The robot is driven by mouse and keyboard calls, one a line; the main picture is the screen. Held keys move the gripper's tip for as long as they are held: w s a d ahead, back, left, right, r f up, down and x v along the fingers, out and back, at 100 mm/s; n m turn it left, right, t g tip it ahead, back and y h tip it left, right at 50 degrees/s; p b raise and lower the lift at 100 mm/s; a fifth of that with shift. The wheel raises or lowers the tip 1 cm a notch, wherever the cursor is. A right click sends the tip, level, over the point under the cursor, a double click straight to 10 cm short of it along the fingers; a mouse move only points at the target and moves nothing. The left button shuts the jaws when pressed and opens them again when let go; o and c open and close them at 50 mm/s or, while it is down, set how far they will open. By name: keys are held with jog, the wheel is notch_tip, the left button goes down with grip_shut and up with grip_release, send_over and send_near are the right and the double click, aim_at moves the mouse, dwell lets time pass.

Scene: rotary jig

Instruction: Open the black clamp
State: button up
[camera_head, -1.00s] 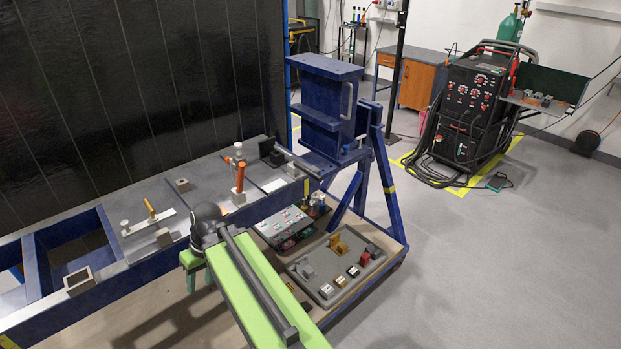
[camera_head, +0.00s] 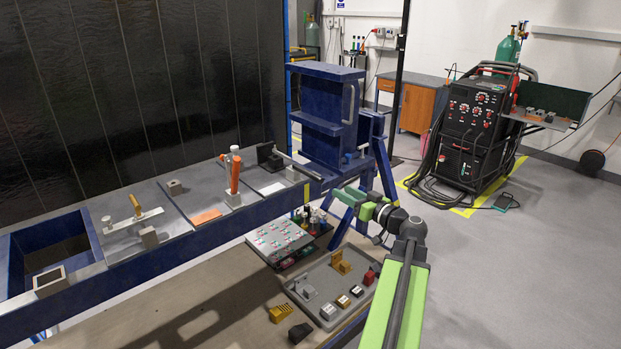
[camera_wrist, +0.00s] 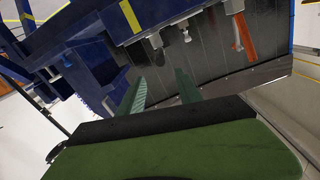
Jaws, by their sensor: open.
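The black clamp (camera_head: 268,155) stands on the bench top at the right end, beside the blue fixture. Its long dark handle bar (camera_head: 300,168) reaches out to the right, past the front edge of the bench, and lies low. My gripper (camera_head: 347,196) is open and empty, in front of the bench end, to the right of and below the bar's free end in the head view. In the wrist view both green fingers of my gripper (camera_wrist: 159,92) are apart with nothing between them. I cannot make out the black clamp clearly in the wrist view.
An orange-handled clamp (camera_head: 234,173) and a yellow-handled clamp (camera_head: 137,207) stand further left on the bench. The blue fixture (camera_head: 327,115) and its legs are close behind my gripper. A grey parts tray (camera_head: 316,312) and a control panel (camera_head: 279,240) sit below. The floor to the right is open.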

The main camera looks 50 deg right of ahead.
aim_at(306, 172)
jog(key=w, duration=1.1)
jog(key=w+d, duration=0.1)
jog(key=w, duration=0.4)
jog(key=shift+w, duration=0.3)
grip_shut()
dwell(0.4)
